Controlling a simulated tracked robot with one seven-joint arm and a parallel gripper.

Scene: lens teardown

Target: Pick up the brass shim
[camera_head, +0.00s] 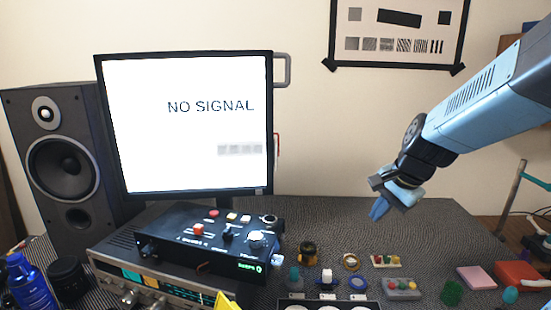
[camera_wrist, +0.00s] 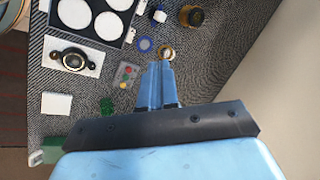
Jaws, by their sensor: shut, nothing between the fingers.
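The brass shim, a thin gold ring (camera_head: 351,262), lies flat on the dark textured table, behind a blue ring (camera_head: 357,283). In the wrist view the brass ring (camera_wrist: 167,52) shows just beyond my fingertips, with the blue ring (camera_wrist: 145,44) to its left. My gripper (camera_head: 378,209) is shut and empty. It hangs well above the table, up and to the right of the ring in the head view. In the wrist view its blue fingers (camera_wrist: 160,66) are together and apart from the ring.
A dark brass cylinder (camera_head: 308,253) stands left of the ring. A small tray of coloured pieces (camera_head: 401,288) is to its right. A dark tray with white discs (camera_wrist: 130,36) is in front. A control box (camera_head: 190,238) and monitor (camera_head: 185,188) stand left. Table behind the ring is clear.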

